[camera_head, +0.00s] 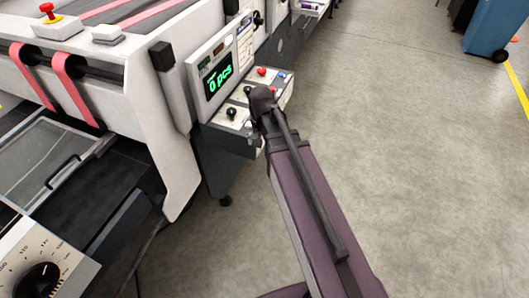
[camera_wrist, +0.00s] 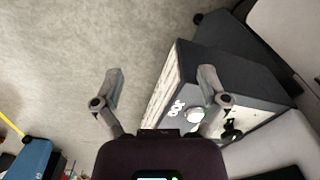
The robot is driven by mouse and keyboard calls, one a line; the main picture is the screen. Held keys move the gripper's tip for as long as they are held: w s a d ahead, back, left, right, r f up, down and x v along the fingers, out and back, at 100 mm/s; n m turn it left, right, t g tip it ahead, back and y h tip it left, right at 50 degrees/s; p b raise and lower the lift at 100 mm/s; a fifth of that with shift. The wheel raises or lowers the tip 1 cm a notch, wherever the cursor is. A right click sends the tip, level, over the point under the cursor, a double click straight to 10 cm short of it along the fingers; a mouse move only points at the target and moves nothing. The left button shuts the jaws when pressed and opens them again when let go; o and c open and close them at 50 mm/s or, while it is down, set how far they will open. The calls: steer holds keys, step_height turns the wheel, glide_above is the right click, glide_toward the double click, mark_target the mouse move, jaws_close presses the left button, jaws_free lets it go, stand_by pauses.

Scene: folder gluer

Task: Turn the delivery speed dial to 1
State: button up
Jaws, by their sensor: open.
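The machine's control panel (camera_head: 240,110) has small black knobs, a red button and a blue button on its sloped top. One black knob (camera_head: 231,113) sits at its left and another (camera_head: 247,89) further back. I cannot read their labels, so I cannot tell which is the delivery speed dial. My gripper (camera_head: 262,108) is over the panel's front right part and hides some of it. In the wrist view my gripper (camera_wrist: 161,76) is open with nothing between its fingers. The panel box (camera_wrist: 178,82) lies beside and partly behind the right finger; a black knob (camera_wrist: 232,133) shows near it.
A large black dial (camera_head: 38,281) with a numbered scale is at the lower left. A red emergency button (camera_head: 47,9) tops the machine. The floor to the right is clear up to a blue bin (camera_head: 494,32).

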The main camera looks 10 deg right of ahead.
steer(key=shift+s+d+f+n+b, duration=0.15)
steer(key=shift+s+f+n+b, duration=0.15)
steer(key=shift+s, duration=0.25)
steer(key=shift+s+d+f+n+b, duration=0.1)
steer(key=shift+s+f+b, duration=0.1)
steer(key=shift+s+f, duration=0.3)
steer(key=shift+s+r, duration=0.1)
steer(key=shift+s+d+n, duration=0.2)
steer(key=shift+s+n, duration=0.2)
steer(key=shift+s, duration=0.5)
steer(key=shift+s+d+n, duration=0.2)
steer(key=shift+s+n, duration=0.2)
steer(key=shift+s, duration=0.55)
steer(key=shift+s+d+n, duration=0.2)
steer(key=shift+s+n, duration=0.2)
steer(key=shift+s, duration=0.5)
